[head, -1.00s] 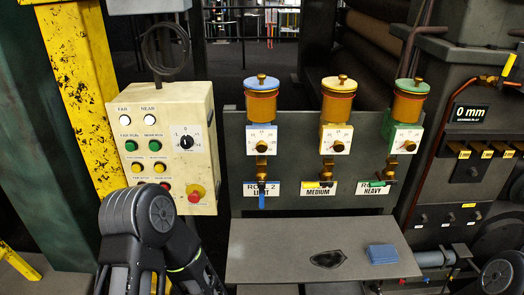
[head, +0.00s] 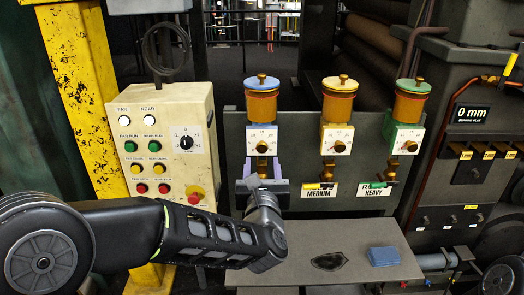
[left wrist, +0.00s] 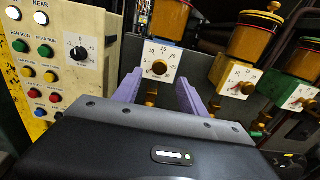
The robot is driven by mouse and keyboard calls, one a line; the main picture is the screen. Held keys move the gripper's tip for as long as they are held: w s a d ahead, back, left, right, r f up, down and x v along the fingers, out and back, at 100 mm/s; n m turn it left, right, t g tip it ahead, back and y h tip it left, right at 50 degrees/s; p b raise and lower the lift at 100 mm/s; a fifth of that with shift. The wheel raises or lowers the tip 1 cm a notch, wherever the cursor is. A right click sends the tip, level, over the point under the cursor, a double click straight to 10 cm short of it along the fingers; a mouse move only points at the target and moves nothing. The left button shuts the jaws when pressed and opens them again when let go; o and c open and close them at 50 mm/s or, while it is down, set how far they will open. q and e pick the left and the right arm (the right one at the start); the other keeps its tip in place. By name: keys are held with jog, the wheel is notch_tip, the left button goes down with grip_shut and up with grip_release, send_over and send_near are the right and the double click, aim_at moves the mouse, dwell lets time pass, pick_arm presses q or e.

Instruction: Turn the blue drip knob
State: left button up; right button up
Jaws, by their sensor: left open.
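The blue drip oiler (head: 262,103) is the leftmost of three brass cups on a grey panel and has a blue lid. Below its cup is a white dial plate with a small brass drip knob (head: 262,148); the knob also shows in the left wrist view (left wrist: 159,67). My left gripper (head: 262,164) is open, with two purple fingers pointing at the panel just below the dial. In the left wrist view its fingers (left wrist: 158,80) stand either side of the knob's line, with nothing held. Contact with the knob cannot be told. My gripper hides the label and the lower valve.
The yellow oiler (head: 337,105) and green oiler (head: 409,105) stand to the right on the same panel. A cream control box (head: 172,105) with buttons is close on the left. A blue cloth (head: 383,256) lies on the grey shelf (head: 300,240) below.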

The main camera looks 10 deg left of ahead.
aim_at(262, 148)
pick_arm(q)
jog(key=p+x, duration=0.2)
jog(key=x, duration=0.5)
jog(key=shift+w+a, duration=0.1)
jog(key=shift+w, duration=0.35)
jog(key=shift+c, duration=0.2)
grip_shut()
